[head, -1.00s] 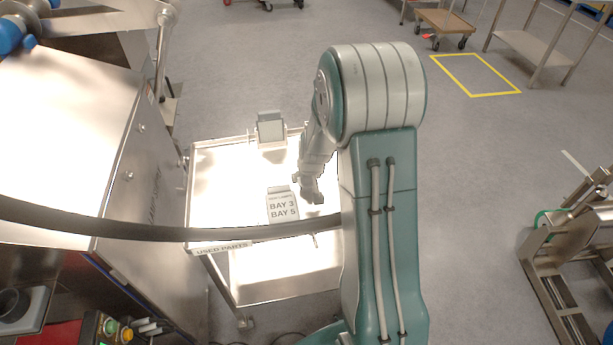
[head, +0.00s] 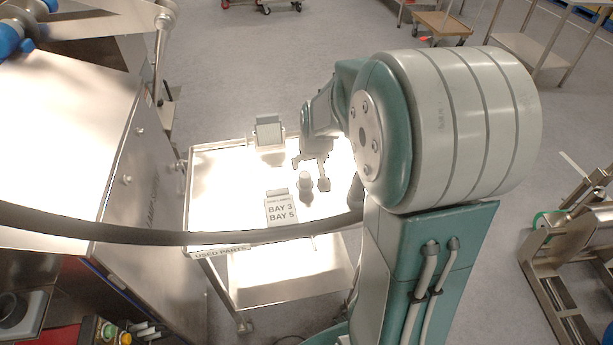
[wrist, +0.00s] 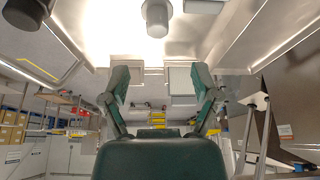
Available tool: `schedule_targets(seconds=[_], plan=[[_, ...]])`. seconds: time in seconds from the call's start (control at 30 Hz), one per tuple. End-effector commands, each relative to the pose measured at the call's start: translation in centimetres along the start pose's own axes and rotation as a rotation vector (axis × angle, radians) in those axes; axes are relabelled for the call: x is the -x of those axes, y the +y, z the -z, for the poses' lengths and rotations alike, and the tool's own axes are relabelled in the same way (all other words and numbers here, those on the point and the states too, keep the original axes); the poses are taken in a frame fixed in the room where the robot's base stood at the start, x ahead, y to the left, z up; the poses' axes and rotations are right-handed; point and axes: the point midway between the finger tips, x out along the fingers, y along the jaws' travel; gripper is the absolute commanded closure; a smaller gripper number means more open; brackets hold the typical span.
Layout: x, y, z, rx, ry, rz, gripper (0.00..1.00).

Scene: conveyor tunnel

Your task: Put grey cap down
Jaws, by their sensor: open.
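The grey cap (head: 305,187), a small grey cylinder, stands upright on the bright top of the steel cart (head: 215,190), just behind and right of the bay sign. It also shows at the top of the wrist view (wrist: 157,18). My gripper (head: 310,173) is open and empty beside the cap, on its far side in the head view. In the wrist view its two green fingers (wrist: 160,84) are spread wide with nothing between them, and the cap lies apart from them.
The "BAY 3 BAY 5" sign (head: 281,210) stands on the cart near its front edge. A grey block-like holder (head: 269,132) is at the cart's back edge. A dark hose (head: 130,234) crosses in front. A steel cabinet (head: 70,130) is at left.

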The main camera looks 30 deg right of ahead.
Motion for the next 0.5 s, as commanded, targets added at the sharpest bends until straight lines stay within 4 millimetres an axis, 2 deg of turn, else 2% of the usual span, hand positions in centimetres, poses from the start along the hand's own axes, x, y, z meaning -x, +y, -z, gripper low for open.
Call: schedule_targets(seconds=[0.13,0.27,0.5], plan=[[4.2,-2.1,-0.9,0.030,0.024,0.014,0.21],[8.3,-4.1,-2.8,0.062,0.038,0.029,0.21],[14.7,-6.7,-7.3,0.113,0.064,0.054,0.21]])
